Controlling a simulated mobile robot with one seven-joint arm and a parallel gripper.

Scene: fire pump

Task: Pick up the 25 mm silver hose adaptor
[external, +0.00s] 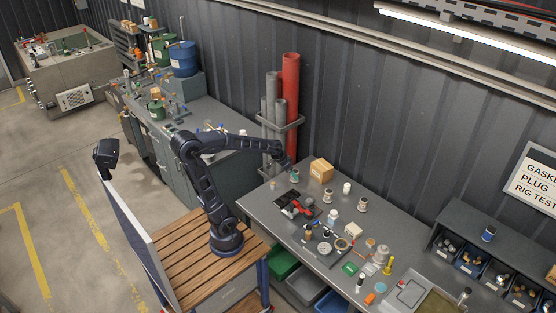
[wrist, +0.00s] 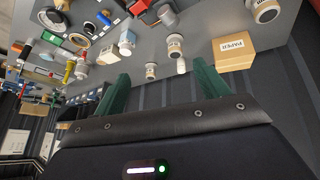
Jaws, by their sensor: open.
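My gripper (external: 291,170) is above the left end of the grey workbench, near the cardboard box. In the wrist view its two green fingers (wrist: 160,88) are spread wide, with nothing between them. I cannot tell for certain which item is the 25 mm silver hose adaptor. A small grey cylinder (wrist: 167,15) lies by red parts at the top of the wrist view, apart from the fingers. Two pale banded cylindrical pieces (wrist: 175,45) (wrist: 151,70) stand on the bench; they also show in the external view (external: 328,195) (external: 362,205). Their labels are unreadable.
A red tool (external: 297,208), a white bottle (external: 333,215) and several small parts crowd the bench middle. Upright pipes (external: 290,95) stand behind my arm. Blue bins (external: 470,262) are at right.

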